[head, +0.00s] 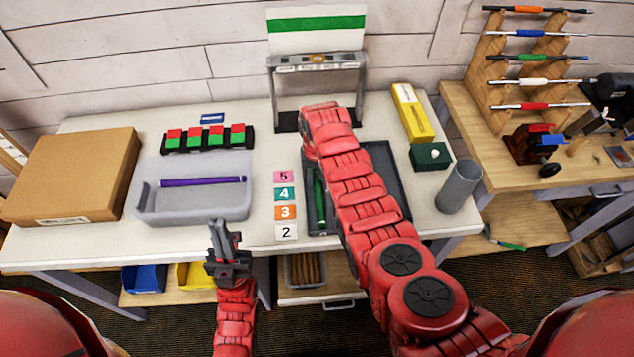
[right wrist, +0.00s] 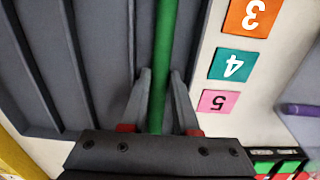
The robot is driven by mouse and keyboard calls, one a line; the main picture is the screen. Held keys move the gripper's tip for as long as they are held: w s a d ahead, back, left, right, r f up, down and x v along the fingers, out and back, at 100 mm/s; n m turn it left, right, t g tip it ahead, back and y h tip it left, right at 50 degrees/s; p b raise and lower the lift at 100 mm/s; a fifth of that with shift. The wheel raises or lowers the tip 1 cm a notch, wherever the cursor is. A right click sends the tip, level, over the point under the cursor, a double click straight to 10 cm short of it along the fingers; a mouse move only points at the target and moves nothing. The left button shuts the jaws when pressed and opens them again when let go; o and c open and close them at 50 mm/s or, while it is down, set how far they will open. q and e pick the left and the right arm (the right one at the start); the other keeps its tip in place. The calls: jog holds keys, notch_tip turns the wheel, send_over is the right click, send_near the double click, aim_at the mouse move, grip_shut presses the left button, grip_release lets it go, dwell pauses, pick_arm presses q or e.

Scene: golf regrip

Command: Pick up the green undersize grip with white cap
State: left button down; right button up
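The green grip (head: 320,195) lies in a dark tray (head: 398,165) with compartments, partly hidden by my right arm in the head view. In the right wrist view the green grip (right wrist: 165,50) runs lengthwise between the two fingers of my right gripper (right wrist: 161,85). The fingers stand on either side of it with what looks like a thin gap, so the gripper appears open around it. No white cap shows. In the head view my right gripper is hidden behind its own arm. My left gripper (head: 226,238) is empty and looks open, in front of the table edge.
A grey bin (head: 192,212) holding a purple grip (head: 202,181) stands left of the number cards (head: 285,212). A cardboard box (head: 75,175) is far left. A grey cup (head: 459,186), green box (head: 430,157) and yellow box (head: 412,113) stand right of the tray.

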grip_shut()
